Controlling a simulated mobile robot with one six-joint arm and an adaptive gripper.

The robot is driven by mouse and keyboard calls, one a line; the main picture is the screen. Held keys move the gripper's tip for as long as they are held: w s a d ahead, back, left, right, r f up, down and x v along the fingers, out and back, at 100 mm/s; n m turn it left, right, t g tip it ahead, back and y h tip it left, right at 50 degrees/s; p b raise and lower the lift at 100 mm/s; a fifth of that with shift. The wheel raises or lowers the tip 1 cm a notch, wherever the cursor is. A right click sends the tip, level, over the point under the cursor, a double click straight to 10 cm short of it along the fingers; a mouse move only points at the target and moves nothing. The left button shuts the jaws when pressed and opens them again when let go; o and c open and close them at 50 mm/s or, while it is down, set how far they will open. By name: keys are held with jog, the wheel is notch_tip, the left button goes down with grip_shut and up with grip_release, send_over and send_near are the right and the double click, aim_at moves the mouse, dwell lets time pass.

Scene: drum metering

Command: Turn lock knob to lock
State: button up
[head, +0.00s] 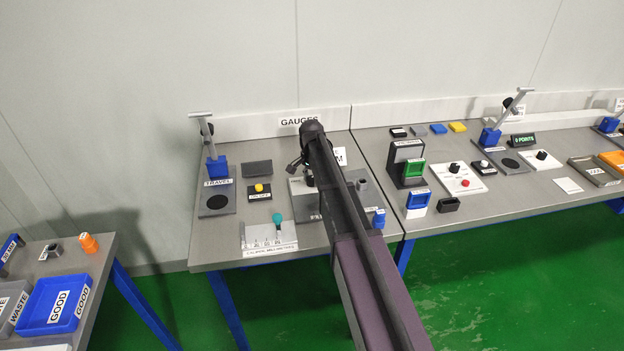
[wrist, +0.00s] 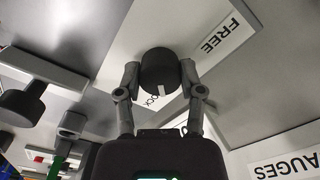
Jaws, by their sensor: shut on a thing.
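The lock knob (wrist: 159,72) is a round black knob on a light plate, seen in the wrist view. Its short white mark points down in the picture, close to a partly hidden label (wrist: 153,101) whose visible letters read "OCK". A white "FREE" label (wrist: 222,34) lies to the upper right of the knob. My gripper (wrist: 159,76) has one finger on each side of the knob and is shut on it. In the head view my arm reaches over the gauges bench and hides much of this spot.
The gauges bench (head: 225,253) carries a travel stand with a blue block (head: 217,168), a yellow button (head: 259,188), a teal-knobbed caliper (head: 278,219) and a small blue part (head: 379,218). A second bench (head: 470,215) with several devices stands at right. A blue "GOOD" tray (head: 57,305) is at lower left.

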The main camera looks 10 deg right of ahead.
jog(key=shift+s, duration=0.1)
jog(key=o, duration=1.2)
jog(key=shift+c, duration=0.2)
